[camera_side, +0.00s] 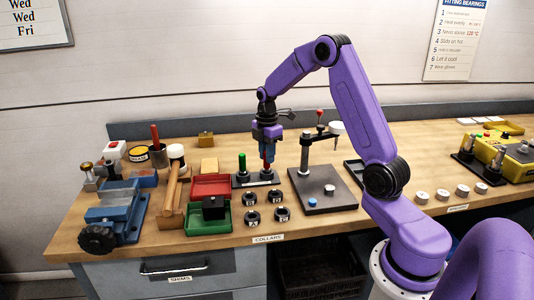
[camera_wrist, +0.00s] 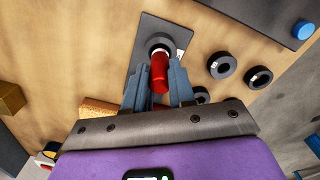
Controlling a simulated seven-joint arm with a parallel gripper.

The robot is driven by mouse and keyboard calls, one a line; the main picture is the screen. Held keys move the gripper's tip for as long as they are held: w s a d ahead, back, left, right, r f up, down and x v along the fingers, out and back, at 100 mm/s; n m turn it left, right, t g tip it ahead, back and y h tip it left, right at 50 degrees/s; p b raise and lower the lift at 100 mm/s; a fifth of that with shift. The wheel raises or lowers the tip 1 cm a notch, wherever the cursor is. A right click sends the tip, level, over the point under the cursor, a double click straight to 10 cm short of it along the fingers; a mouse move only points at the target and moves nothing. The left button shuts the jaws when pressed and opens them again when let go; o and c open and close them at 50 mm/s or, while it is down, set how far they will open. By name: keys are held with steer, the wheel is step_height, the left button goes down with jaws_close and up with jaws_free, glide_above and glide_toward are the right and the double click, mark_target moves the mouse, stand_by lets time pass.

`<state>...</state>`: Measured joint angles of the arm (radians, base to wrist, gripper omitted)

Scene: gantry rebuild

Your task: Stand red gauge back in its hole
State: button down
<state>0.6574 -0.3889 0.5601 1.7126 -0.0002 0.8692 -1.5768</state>
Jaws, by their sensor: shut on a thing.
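The red gauge (camera_side: 266,166) is upright under my gripper (camera_side: 268,157), over the right part of a dark gauge stand (camera_side: 249,183). A green gauge (camera_side: 242,163) stands at the left part of that stand. In the wrist view, my gripper (camera_wrist: 158,70) has its two blue-grey fingers on either side of the red gauge (camera_wrist: 159,76), shut on it. The gauge's far end points at a dark round collar on the stand (camera_wrist: 174,29). Whether that end is inside the hole or just above it I cannot tell.
Several black collars (camera_side: 250,197) lie in front of the stand. Red and green trays (camera_side: 211,186) and a mallet (camera_side: 172,190) are to the left. A dark base plate with a post (camera_side: 304,157) stands close on the right. A wooden block (camera_side: 209,165) lies behind left.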

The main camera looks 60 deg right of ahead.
steer(key=c, duration=0.9)
jaws_free()
steer(key=shift+o, duration=0.2)
step_height(320, 180, up, 18)
steer(key=shift+f, duration=0.25)
steer(key=shift+a, duration=0.1)
